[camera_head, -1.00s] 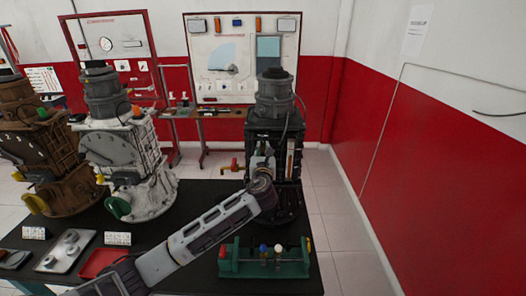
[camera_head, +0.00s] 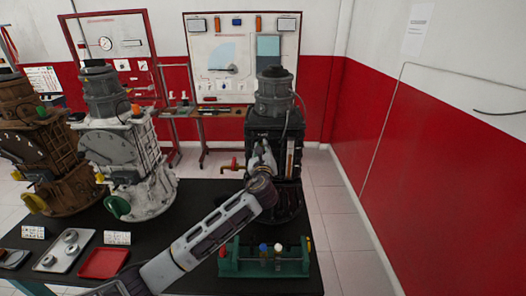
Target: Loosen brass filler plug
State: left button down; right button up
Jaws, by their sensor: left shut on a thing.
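The black engine trainer (camera_head: 272,125) stands upright on the dark table at the centre right. My left arm comes in from the lower left, and its gripper (camera_head: 262,155) is up against the front face of the black trainer. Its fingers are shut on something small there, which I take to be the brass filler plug. The plug itself is hidden by the fingers and wrist. A valve with a red handle and brass body (camera_head: 231,165) sticks out on the trainer's left side, close to the gripper. My right gripper does not show.
A white trainer (camera_head: 118,150) and a brown trainer (camera_head: 42,160) stand to the left. A red tray (camera_head: 103,263) and a metal tray (camera_head: 62,250) with round parts lie at front left.

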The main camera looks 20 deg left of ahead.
pick_arm(q)
jog(key=n+b, duration=0.2)
jog(key=n, duration=0.4)
jog(key=n+b, duration=0.2)
jog(key=n, duration=0.5)
jog(key=shift+a+r, duration=0.15)
jog(key=shift+a, duration=0.05)
jog(key=shift+b, duration=0.3)
jog(key=c, duration=1.3)
grip_release()
jog(key=shift+a, duration=0.1)
jog(key=shift+s+d, duration=0.15)
jog(key=shift+d, duration=0.05)
jog(key=shift+v, duration=5.9)
